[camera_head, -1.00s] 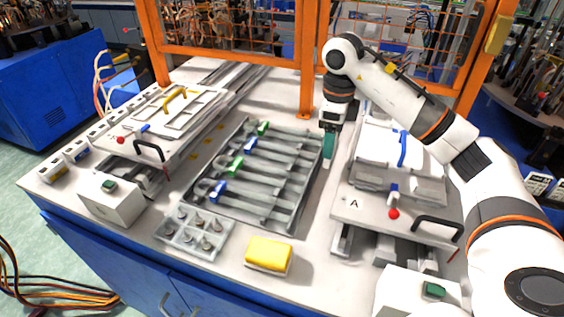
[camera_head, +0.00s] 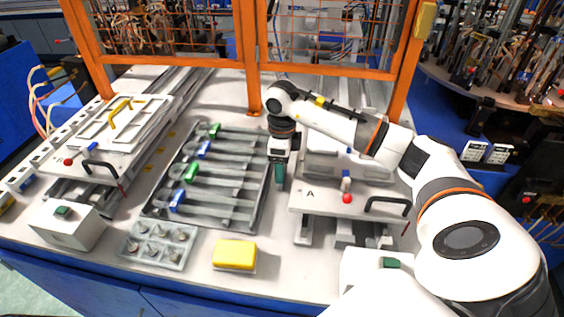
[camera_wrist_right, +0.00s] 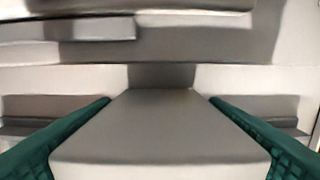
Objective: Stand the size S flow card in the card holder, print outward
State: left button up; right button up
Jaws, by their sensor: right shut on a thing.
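My right gripper (camera_head: 280,180) hangs down between the grey tool tray and the right-hand fixture. In the right wrist view its green fingers (camera_wrist_right: 160,140) stand either side of a pale grey, flat, blank-looking piece (camera_wrist_right: 160,115), and it is shut on this piece. I cannot tell whether the piece is the size S flow card; no print shows on it. Two small white panels with dark marks, a left one (camera_head: 474,151) and a right one (camera_head: 498,154), stand at the far right. They are too small to read. I cannot make out the card holder for certain. My left gripper is not in view.
The tray (camera_head: 262,200) holds several blue- and green-handled tools. The right fixture (camera_head: 325,198), marked A, has a red knob and black handle. A yellow block (camera_head: 234,254) and small-parts tray (camera_head: 130,250) lie in front. An orange-framed fence (camera_head: 248,60) closes the back.

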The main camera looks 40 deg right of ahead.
jog(key=o, duration=1.1)
